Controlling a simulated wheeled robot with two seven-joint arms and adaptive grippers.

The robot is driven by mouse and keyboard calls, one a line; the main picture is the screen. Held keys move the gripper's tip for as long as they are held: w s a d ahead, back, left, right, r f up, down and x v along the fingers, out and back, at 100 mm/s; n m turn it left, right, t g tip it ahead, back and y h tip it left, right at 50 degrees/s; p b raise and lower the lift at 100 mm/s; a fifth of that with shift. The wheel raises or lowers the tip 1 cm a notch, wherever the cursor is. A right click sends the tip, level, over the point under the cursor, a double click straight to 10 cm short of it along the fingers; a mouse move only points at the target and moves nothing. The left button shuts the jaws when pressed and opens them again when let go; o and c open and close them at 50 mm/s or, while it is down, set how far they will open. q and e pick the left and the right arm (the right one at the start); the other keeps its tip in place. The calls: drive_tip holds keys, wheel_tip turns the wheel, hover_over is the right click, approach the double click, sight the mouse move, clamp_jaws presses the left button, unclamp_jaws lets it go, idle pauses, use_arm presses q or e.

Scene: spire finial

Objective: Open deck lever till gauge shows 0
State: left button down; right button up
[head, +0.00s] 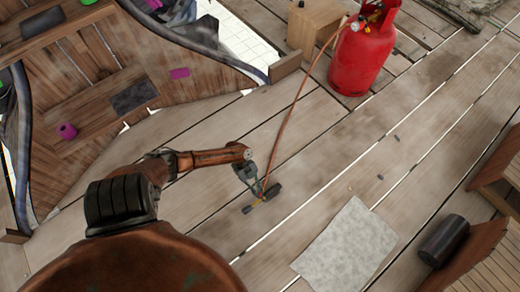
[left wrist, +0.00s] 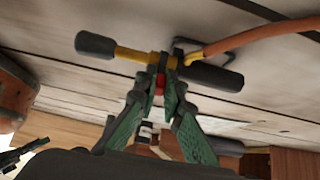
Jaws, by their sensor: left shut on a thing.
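My left gripper (head: 258,192) is low over the plank deck and shut on a torch-like tool (head: 273,190) with a dark handle and a dark nozzle end. In the left wrist view the green gripper fingers (left wrist: 163,75) close around the middle of this tool, whose yellow pipe (left wrist: 132,55) shows beside them; a small red part sits between the fingers. An orange hose (head: 298,99) runs from the tool to a red gas cylinder (head: 362,58). A small round gauge (head: 355,26) shows near the cylinder's top; its reading is too small to tell. I cannot make out a separate deck lever.
A wooden block (head: 313,24) stands beside the cylinder. A grey sheet (head: 346,247) lies on the deck at lower right, near a dark roller (head: 443,240). A wooden structure with pink items (head: 67,131) fills the upper left. Mid-deck is mostly clear.

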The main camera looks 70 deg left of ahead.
use_arm(q)
drive_tip(key=shift+s+a+f, duration=0.1)
drive_tip(key=shift+s+a, duration=0.05)
drive_tip(key=shift+a, duration=0.05)
drive_tip(key=c, duration=2.3)
unclamp_jaws()
drive_tip(key=shift+o, duration=1.3)
drive_tip(key=shift+d, duration=0.15)
drive_tip(key=v, duration=1.2)
